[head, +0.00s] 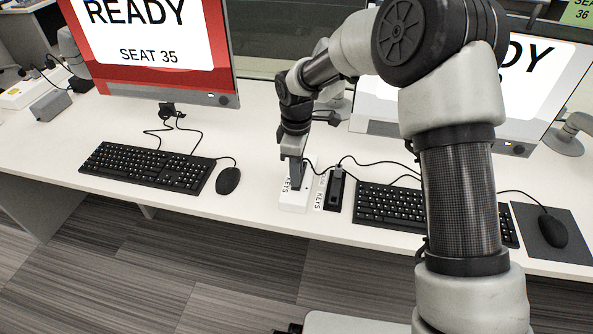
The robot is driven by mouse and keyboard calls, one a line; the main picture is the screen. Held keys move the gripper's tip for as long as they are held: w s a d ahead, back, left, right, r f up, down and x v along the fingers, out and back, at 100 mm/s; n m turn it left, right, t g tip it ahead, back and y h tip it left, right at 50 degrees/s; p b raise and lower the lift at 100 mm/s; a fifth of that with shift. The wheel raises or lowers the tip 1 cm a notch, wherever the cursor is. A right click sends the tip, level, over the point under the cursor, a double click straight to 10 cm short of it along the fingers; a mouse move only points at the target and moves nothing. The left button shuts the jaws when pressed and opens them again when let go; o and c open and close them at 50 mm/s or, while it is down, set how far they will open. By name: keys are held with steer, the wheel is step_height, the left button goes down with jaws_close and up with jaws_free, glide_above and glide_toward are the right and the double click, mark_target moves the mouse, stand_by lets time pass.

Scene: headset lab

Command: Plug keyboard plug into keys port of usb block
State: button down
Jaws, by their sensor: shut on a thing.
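A white block (296,203) with a "KEYS" label on its left side lies on the desk between the two keyboards. A black block (335,192) with its own white "KEYS" label lies just right of it. My gripper (296,182) points down at the white block, its fingertips at or just above its top. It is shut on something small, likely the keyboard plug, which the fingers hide. I cannot tell whether the plug touches a port, and the ports are too small to make out.
A black keyboard (148,167) and mouse (228,180) lie to the left. Another keyboard (385,205) lies to the right, partly behind my arm, with a mouse (552,231) on a dark pad. Thin black cables run behind the blocks. Monitors stand at the back.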

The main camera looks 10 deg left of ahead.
steer(key=shift+f+b, duration=0.3)
steer(key=shift+f, duration=0.4)
steer(key=c, duration=1.5)
jaws_free()
steer(key=shift+r, duration=0.1)
step_height(320, 180, up, 17)
steer(key=p, duration=0.3)
steer(key=shift+r, duration=0.15)
